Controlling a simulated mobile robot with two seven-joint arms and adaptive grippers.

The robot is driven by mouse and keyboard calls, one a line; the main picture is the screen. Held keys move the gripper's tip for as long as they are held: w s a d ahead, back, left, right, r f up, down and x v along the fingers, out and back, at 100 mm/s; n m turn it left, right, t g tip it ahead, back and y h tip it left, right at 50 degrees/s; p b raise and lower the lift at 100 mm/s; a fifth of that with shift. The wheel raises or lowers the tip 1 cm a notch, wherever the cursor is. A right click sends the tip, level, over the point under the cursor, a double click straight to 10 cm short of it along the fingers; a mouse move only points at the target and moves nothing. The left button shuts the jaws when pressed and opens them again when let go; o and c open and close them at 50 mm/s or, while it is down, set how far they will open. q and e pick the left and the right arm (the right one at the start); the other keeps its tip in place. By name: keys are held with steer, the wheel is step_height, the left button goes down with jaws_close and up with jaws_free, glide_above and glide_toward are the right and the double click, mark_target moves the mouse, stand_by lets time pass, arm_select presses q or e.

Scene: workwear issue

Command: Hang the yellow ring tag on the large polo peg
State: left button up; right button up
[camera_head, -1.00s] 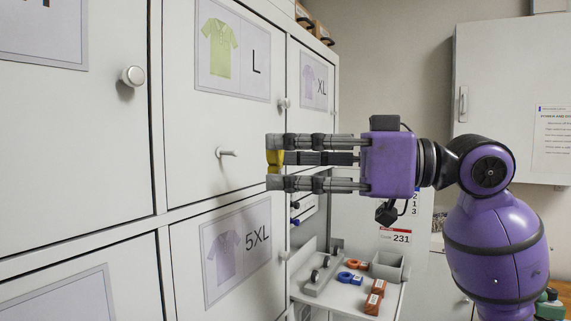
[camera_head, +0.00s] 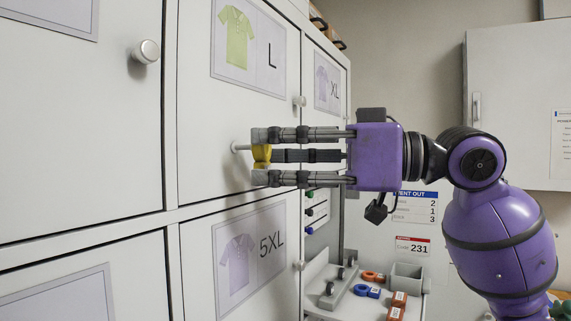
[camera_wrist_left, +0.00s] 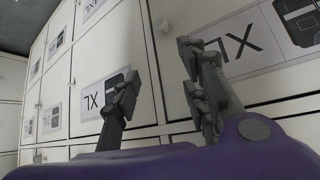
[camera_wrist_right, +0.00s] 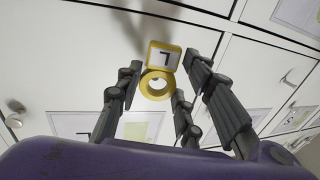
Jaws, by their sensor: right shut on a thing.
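The yellow ring tag (camera_head: 262,154) is held between the fingertips of my right gripper (camera_head: 262,157), at the large polo door (camera_head: 215,160). In the right wrist view, the ring (camera_wrist_right: 157,84) has a small plate (camera_wrist_right: 164,56) marked L, upside down. The large polo peg (camera_head: 240,147) sticks out of the door just left of the ring.
The large polo label (camera_head: 247,50) is above the peg, and the 5XL label (camera_head: 250,248) is on the door below. White knobs (camera_head: 146,51) stick out of the doors. A shelf at lower right holds orange and blue rings (camera_head: 367,291) and a grey bin (camera_head: 407,277).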

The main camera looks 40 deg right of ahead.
mark_target(269, 160)
steer(key=shift+w+a+f+b, duration=0.2)
steer(key=shift+w+b, duration=0.2)
steer(key=shift+w, duration=0.15)
steer(key=shift+w+a+f+b, duration=0.1)
steer(key=shift+w+a+b, duration=0.1)
steer(key=shift+w+b, duration=0.25)
steer(key=shift+w+a+r+p, duration=0.1)
steer(key=shift+r+p, duration=0.1)
steer(key=shift+p, duration=0.1)
steer(key=shift+w+a, duration=0.15)
steer(key=shift+w, duration=0.15)
steer(key=shift+w+f+p, duration=0.1)
steer(key=shift+p, duration=0.4)
arm_select(q)
steer(key=shift+s+f, duration=0.25)
arm_select(e)
steer(key=shift+f, duration=0.1)
arm_select(q)
steer(key=shift+a, duration=0.2)
arm_select(e)
steer(key=o, duration=0.9)
